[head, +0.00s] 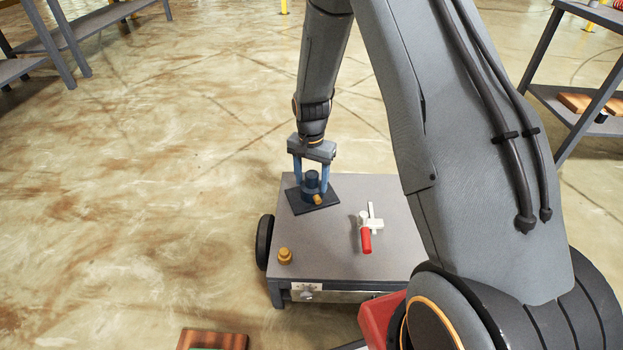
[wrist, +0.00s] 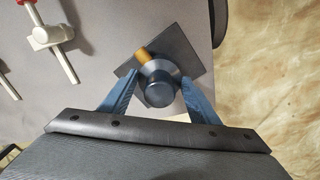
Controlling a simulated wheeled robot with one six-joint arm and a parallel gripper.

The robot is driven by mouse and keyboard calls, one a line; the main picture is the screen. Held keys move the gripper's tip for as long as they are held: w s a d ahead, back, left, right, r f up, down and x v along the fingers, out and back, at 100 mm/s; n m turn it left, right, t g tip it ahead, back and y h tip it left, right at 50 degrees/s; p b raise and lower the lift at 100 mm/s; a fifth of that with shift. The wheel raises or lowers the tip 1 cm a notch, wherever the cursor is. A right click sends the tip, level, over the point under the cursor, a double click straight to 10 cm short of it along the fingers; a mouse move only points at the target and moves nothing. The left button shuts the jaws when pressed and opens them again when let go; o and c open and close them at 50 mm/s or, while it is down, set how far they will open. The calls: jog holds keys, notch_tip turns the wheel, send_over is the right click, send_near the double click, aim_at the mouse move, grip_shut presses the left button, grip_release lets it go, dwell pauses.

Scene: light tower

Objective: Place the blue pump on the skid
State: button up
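The blue pump (head: 312,182) is a short upright cylinder with a brass-coloured outlet on its side. It also shows in the wrist view (wrist: 160,88). It is over a dark square plate (head: 298,205), which looks like the skid, on the top of a grey wheeled cart. The plate shows around the pump in the wrist view (wrist: 190,50). My gripper (head: 311,175) points down with one blue finger on each side of the pump. In the wrist view the fingertips (wrist: 160,76) meet the pump's wider lower body with no clear gap. Whether its base rests on the plate is hard to tell.
The grey cart top (head: 335,245) holds a white valve with a red handle (head: 366,240) and a small brass knob (head: 285,256). Shelves (head: 75,35) stand back left and at right (head: 570,95). Floor at left is clear.

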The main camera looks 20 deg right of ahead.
jog(key=o, duration=0.4)
notch_tip(320, 180, up, 12)
jog(key=p, duration=0.5)
jog(key=s+a+r+n, duration=0.4)
jog(key=s+a+r, duration=0.25)
jog(key=a, duration=0.35)
jog(key=s+a+r+n, duration=0.3)
jog(key=s, duration=0.6)
jog(key=s+a+r+n, duration=0.4)
jog(key=s, duration=0.6)
jog(key=s+a+r+n+y, duration=0.1)
jog(key=s+a+r+n, duration=0.2)
jog(key=s, duration=0.6)
jog(key=shift+s+a+r+n, duration=0.2)
jog(key=shift+a+r+n, duration=0.05)
jog(key=shift+r+n, duration=0.1)
